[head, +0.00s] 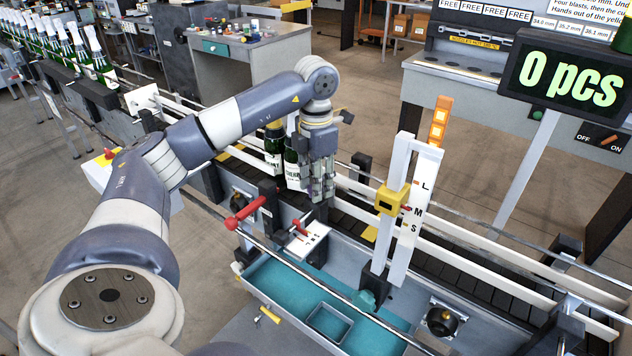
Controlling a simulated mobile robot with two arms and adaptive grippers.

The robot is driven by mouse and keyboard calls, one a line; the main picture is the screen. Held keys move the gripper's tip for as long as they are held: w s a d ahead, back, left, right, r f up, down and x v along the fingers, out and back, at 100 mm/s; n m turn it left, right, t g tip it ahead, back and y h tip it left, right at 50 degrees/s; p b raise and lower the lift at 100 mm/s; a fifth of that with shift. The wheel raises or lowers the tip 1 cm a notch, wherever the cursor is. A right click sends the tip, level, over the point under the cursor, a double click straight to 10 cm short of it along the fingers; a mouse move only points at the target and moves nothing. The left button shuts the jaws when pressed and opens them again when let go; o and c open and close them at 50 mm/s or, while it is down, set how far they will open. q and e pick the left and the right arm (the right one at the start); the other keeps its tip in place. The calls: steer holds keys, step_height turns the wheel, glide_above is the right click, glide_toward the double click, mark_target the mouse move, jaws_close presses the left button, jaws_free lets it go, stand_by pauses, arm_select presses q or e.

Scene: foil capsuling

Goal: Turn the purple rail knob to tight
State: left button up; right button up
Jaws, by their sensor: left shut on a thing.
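My left gripper (318,192) points down over the near guide rail of the bottling line, just in front of two dark green bottles. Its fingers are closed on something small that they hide. No purple knob shows anywhere in the head view, so I cannot tell how it is set. Below the fingers is a black rail block (319,212). A white card with marks and a red pointer (305,238) stands just below and left of the gripper. My right gripper is not in view.
A red-handled lever (245,212) sticks out left of the gripper. A white L/M/S post (412,215) with a yellow slider (391,200) rises to the right. A teal tray (275,283) lies in front. Two bottles (285,158) stand close behind the fingers.

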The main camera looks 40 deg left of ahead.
arm_select(q)
steer(key=m, duration=1.3)
steer(key=shift+m+b, duration=0.3)
stand_by(0.4)
steer(key=o, duration=1.1)
steer(key=shift+c, duration=0.2)
steer(key=shift+r, duration=0.1)
step_height(320, 180, up, 12)
stand_by(0.4)
